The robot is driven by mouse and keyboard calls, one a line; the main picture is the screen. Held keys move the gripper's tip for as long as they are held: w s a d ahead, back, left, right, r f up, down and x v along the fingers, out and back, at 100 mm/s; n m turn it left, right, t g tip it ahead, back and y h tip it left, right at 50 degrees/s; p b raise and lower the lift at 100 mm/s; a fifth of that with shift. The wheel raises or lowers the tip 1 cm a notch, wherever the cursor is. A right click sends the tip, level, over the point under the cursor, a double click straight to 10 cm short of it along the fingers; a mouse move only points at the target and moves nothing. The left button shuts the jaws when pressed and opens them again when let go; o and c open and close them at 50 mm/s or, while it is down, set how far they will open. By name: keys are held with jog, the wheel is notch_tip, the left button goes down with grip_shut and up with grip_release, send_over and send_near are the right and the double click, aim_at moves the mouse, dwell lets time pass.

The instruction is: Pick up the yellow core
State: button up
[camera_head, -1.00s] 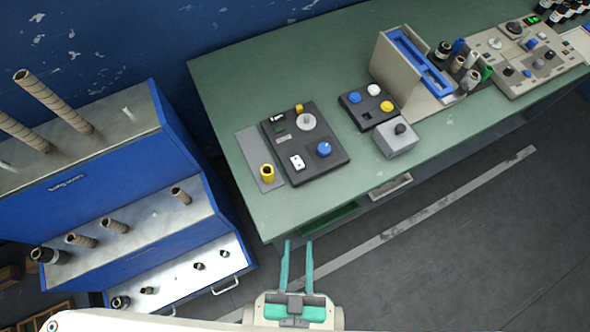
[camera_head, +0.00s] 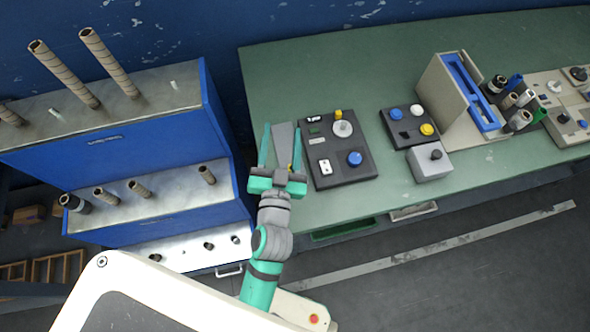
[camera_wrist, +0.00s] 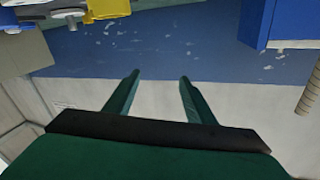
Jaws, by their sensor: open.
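The yellow core (camera_head: 290,167) is almost wholly hidden behind my gripper in the head view; only a thin yellow sliver shows by the right finger. It is at the left end of the green table, by the grey plate (camera_head: 284,135). My gripper (camera_head: 281,130) is open, its two green fingers spread over the plate's area with nothing visible held. In the wrist view my gripper (camera_wrist: 158,77) has a clear gap between its fingers. A yellow shape, cut off at the top left there, cannot be identified for certain.
A black control panel (camera_head: 338,178) with knobs lies just right of my gripper. The blue shelf (camera_head: 150,140) with brown tubes stands close on the left. A grey box (camera_head: 430,162) and a beige stand (camera_head: 440,90) are farther right on the green table (camera_head: 360,75).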

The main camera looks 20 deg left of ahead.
jog(key=w+a+r+n+g+y, duration=0.45)
jog(key=a+r+n+y, duration=0.5)
jog(key=a+r, duration=0.4)
jog(key=s+a+r+n+g, duration=0.2)
jog(key=s+a+n+g, duration=0.45)
jog(key=n, duration=0.65)
jog(key=s+d+f+n+g+h, duration=0.2)
jog(key=d+f+n+g+h, duration=0.45)
jog(key=f, duration=0.45)
jog(key=d+f+n+h, duration=0.1)
jog(key=d+h, duration=0.1)
jog(key=d, duration=0.3)
jog(key=d+f+n+h, duration=0.1)
jog(key=d+f+h, duration=0.1)
jog(key=d, duration=0.4)
jog(key=w+d+f+n+h, duration=0.1)
jog(key=d+f+h, duration=0.1)
jog(key=d+h, duration=0.2)
jog(key=shift+d, duration=1.2)
jog(key=shift+s+f, duration=0.1)
jog(key=shift+f, duration=0.35)
jog(key=f, duration=1)
jog(key=shift+w+d, duration=0.1)
jog(key=shift+w, duration=0.1)
jog(key=shift+r, duration=0.1)
